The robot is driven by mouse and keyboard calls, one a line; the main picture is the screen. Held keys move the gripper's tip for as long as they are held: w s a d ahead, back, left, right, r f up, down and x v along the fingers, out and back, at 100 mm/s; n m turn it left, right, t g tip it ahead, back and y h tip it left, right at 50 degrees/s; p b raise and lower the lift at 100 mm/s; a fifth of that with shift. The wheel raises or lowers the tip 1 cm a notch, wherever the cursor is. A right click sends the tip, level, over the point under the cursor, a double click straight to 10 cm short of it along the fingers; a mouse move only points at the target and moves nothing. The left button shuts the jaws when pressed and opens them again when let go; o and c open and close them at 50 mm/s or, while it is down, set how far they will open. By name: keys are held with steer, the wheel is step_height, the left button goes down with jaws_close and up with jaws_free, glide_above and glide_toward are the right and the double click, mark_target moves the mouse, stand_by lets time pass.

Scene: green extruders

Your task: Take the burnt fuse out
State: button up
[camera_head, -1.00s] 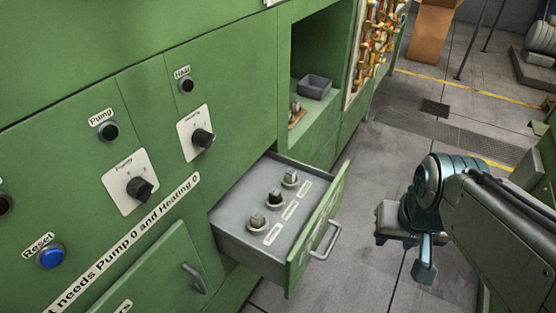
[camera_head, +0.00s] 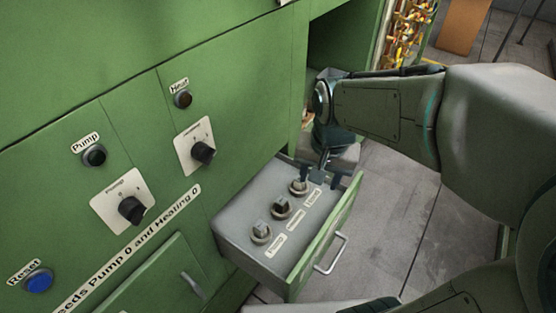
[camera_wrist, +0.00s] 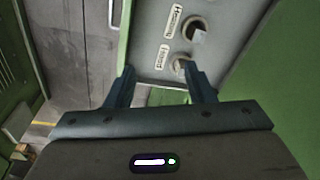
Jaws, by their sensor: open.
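An open drawer (camera_head: 238,212) holds three fuses in round sockets, with a label beside each: a near fuse (camera_head: 260,231), a middle fuse (camera_head: 281,207) and a far fuse (camera_head: 299,187). My gripper (camera_head: 322,176) is open and empty, pointing down over the far end of the drawer, close to the far fuse. In the wrist view, the far fuse (camera_wrist: 181,65) shows just beyond my fingers (camera_wrist: 163,80), nearer the right finger. The middle fuse (camera_wrist: 197,32) is beyond it. The near fuse is out of that view.
The drawer front has a metal handle (camera_head: 332,256). The green cabinet panel carries a pump knob (camera_head: 131,209), a heating knob (camera_head: 203,153) and a blue reset button (camera_head: 39,281). My arm covers part of the open niche (camera_head: 338,40) behind the drawer. Grey floor lies right of the drawer.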

steer(key=w+a+f+m+g+p, duration=0.1)
steer(key=w+a+m+g+p, duration=0.1)
steer(key=w+a+m, duration=0.35)
steer(key=n, duration=0.2)
glide_above(281, 198)
steer(key=shift+m, duration=0.25)
steer(key=f, duration=0.9)
steer(key=shift+w+p, duration=0.3)
steer(key=shift+p, duration=0.1)
steer(key=shift+s+f+p, duration=0.15)
steer(key=shift+f+p, duration=0.05)
steer(key=shift+f, duration=1.1)
steer(key=shift+s+f+p, duration=0.1)
steer(key=shift+f+p, duration=0.1)
steer(key=shift+f, duration=1.1)
jaws_close()
